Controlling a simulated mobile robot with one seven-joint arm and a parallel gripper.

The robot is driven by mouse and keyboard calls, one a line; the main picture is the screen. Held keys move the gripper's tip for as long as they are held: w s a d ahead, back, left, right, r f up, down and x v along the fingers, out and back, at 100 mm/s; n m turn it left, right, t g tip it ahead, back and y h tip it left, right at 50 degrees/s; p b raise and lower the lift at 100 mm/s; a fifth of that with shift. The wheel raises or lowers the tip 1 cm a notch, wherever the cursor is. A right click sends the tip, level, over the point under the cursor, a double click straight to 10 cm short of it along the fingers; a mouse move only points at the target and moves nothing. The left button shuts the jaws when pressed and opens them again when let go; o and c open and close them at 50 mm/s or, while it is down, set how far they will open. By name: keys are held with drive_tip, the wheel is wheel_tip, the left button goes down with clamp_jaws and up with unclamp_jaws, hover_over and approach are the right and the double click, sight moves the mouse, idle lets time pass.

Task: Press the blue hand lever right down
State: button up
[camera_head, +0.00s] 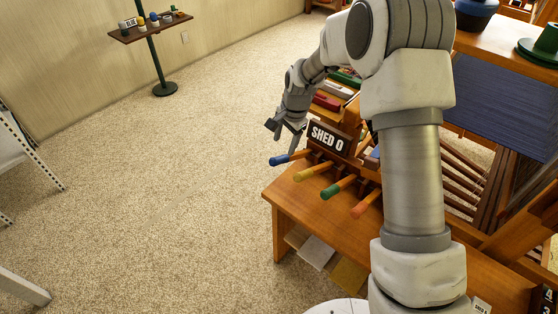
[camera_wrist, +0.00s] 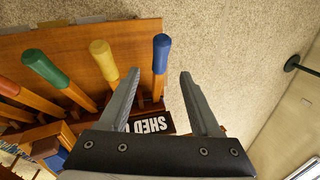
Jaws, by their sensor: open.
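The blue hand lever (camera_head: 290,158) is the leftmost of a row of levers below the SHED 0 sign (camera_head: 329,138) on the wooden loom. It sticks out to the left and looks nearly level. In the wrist view the blue lever (camera_wrist: 161,66) shows its rounded end between the lines of my two fingers, nearer the left one. My gripper (camera_head: 284,132) is open and empty, a little above the blue lever in the head view, and apart from it as far as I can tell. In the wrist view my gripper (camera_wrist: 160,85) has both fingers spread.
The yellow lever (camera_head: 312,171), green lever (camera_head: 338,187) and orange lever (camera_head: 366,203) stand close beside the blue one. The wooden bench (camera_head: 290,212) lies under them. A small stand (camera_head: 152,30) is at the far wall. Carpet to the left is free.

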sight(280, 157)
drive_tip(key=x, duration=1)
drive_tip(key=shift+b, duration=0.3)
clamp_jaws()
idle(0.9)
